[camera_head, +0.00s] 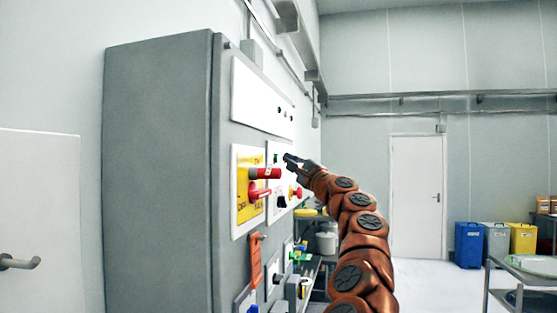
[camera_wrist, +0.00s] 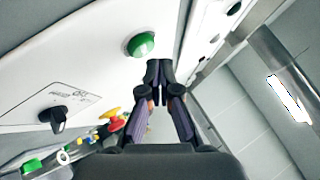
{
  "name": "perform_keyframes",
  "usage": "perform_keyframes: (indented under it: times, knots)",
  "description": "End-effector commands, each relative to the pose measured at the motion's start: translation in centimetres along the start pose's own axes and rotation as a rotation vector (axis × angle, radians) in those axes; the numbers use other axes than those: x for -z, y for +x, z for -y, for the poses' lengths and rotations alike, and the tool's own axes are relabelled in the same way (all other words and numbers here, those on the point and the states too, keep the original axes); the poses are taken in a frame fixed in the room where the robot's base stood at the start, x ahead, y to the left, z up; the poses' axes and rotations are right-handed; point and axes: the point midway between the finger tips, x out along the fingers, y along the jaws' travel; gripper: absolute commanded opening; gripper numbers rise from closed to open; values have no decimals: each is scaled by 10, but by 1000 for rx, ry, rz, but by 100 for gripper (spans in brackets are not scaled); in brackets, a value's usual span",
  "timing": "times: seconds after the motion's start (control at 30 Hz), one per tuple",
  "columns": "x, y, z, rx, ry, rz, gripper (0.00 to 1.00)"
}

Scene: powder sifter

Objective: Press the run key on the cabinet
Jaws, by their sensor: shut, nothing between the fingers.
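The grey cabinet (camera_head: 160,180) stands at the left in the head view, with several panels on its front. A round green button (camera_wrist: 141,45), which looks like the run key, sits on a white panel (camera_wrist: 75,70) in the wrist view. It shows small in the head view (camera_head: 276,158). My gripper (camera_wrist: 160,66) is shut and empty, its fingertips just below and right of the green button in the wrist view. In the head view my gripper (camera_head: 288,158) points at the panel near the button. I cannot tell whether the tips touch the panel.
A black rotary knob (camera_wrist: 56,117) and a red-and-yellow stop button (camera_wrist: 108,116) are on the same panel. Red handles (camera_head: 262,173) stick out from a yellow plate beside it. An orange tag (camera_head: 256,262) hangs below. Free floor lies to the right.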

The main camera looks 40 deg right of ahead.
Motion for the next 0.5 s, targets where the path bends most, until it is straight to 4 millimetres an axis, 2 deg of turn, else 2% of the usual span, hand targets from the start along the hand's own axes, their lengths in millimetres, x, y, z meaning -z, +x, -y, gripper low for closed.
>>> perform_keyframes:
  times: [0.5]
  knots:
    - [-4,5,-4,-1,0,1,0]
